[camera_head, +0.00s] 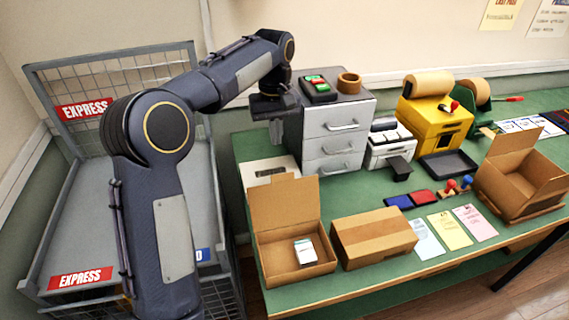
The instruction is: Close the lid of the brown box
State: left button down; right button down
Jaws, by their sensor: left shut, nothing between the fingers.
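A brown box (271,262) stands open at the front left of the green table. Its lid (285,204) stands up at the back, and a small white-and-dark packet (305,252) lies inside. A second brown box (374,237), beside it on the right, is closed. A third brown box (507,187) at the right edge is open with flaps raised. My left gripper (272,112) is shut and empty, by the left side of the grey drawer cabinet, above and behind the front-left box and apart from it. Its fingertips are hard to make out. My right gripper is not in view.
The grey drawer cabinet (335,135) carries a dark device and a tape roll. A white printer (389,148), yellow machine (435,125) and dark tray (448,164) stand to its right. Paper slips (450,229) and ink pads lie in front. A wire cage cart (75,215) stands left.

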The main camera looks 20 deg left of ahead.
pick_arm(q)
notch_tip(320, 180, down, 9)
jog(key=s+d+r, duration=0.1)
jog(key=s+d+r+p, duration=0.1)
jog(key=s, duration=0.1)
jog(key=shift+s+d, duration=0.15)
jog(key=shift+d, duration=0.05)
dwell(0.3)
